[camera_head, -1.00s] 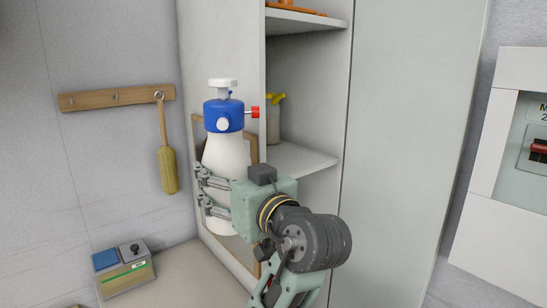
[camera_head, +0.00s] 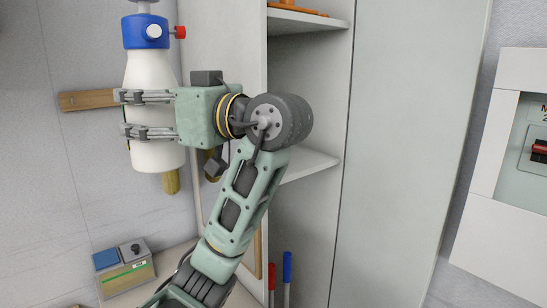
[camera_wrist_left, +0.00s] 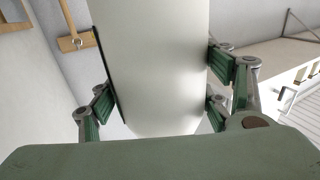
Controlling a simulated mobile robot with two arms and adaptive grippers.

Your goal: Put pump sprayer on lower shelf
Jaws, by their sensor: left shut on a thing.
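The pump sprayer (camera_head: 150,72) has a white bottle, a blue collar and a red nozzle. It is upright, held in the air left of the open cabinet, its top cut off by the picture edge. My left gripper (camera_head: 130,114) is shut around its body. In the left wrist view the white body (camera_wrist_left: 150,60) fills the middle, with fingers on both sides. A cabinet shelf (camera_head: 308,163) shows right of my left arm, which hides part of it. My right gripper is not in view.
The upper shelf (camera_head: 305,17) holds something orange. Red and blue handles (camera_head: 287,268) stand in the cabinet's bottom. The cabinet side panel (camera_head: 220,40) lies between sprayer and shelves. A wooden hook rail (camera_head: 85,100) is on the wall; a small scale-like box (camera_head: 124,270) sits below.

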